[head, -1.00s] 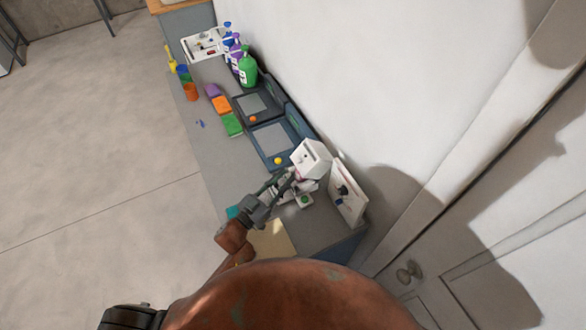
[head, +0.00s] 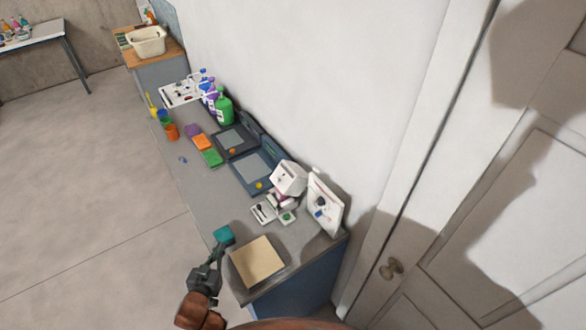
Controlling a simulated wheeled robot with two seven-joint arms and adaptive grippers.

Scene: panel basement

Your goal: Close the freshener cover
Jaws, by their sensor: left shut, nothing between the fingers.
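The freshener seems to be the white device on the counter's right part. Its white boxy cover (head: 288,177) stands tilted above a pinkish-white body (head: 284,199); whether it is fully open is too small to tell. My left gripper (head: 217,246) is shut and empty at the counter's front edge, next to a teal block (head: 224,234). It is well apart from the freshener, to its lower left. I cannot tell whether it touches the teal block. My right gripper is not in view.
A tan board (head: 257,262) lies at the counter's near end. A white panel (head: 324,204) leans by the wall. A small white panel (head: 263,210) and a green-topped piece (head: 287,217) sit before the freshener. Dark blue trays (head: 246,188), coloured sponges (head: 202,142) and bottles (head: 224,112) stand farther back.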

